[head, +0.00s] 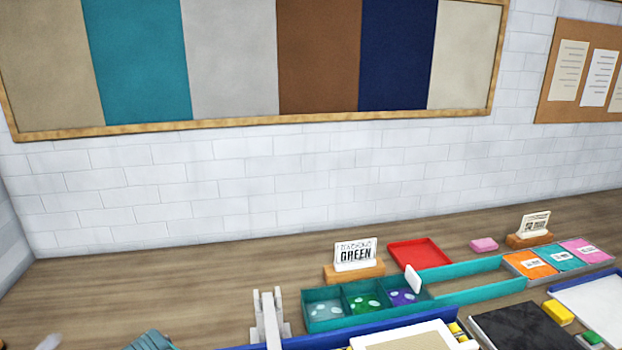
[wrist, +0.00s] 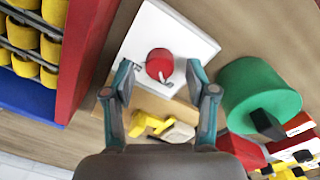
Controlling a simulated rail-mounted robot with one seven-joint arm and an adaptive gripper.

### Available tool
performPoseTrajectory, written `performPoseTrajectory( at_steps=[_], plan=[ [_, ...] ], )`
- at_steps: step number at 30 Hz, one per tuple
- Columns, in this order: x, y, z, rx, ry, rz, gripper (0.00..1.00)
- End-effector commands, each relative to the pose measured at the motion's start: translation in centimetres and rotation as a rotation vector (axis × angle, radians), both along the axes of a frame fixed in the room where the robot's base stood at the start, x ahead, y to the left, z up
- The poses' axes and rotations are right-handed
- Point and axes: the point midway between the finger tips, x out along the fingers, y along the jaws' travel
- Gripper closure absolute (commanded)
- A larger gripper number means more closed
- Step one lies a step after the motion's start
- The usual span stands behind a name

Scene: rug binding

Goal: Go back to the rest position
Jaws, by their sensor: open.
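My gripper (wrist: 158,74) shows in the wrist view with its two teal-grey fingers spread apart. Nothing is held between them. Beyond the fingers is a white square plate (wrist: 180,32) with a round red piece (wrist: 159,65) on it, seen between the fingertips. I cannot tell how far the fingertips are from it. Below it in the picture is a tan block with a yellow piece (wrist: 148,123) by it.
A green round object (wrist: 260,90) with a black part is right of the fingers; a red-edged rack (wrist: 88,50) with several yellow rolls is left.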

Motion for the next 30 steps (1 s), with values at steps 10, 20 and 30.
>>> performPoseTrajectory(
  at_steps=[10,20,30],
  plan=[
    [-0.1,0.3,5.4,0.002,-0.002,0.001,0.43],
    [-0.3,0.4,10.4,0.001,-0.001,0.001,0.43],
    [-0.3,0.1,6.5,-0.002,0.002,0.001,0.43]
  ],
)
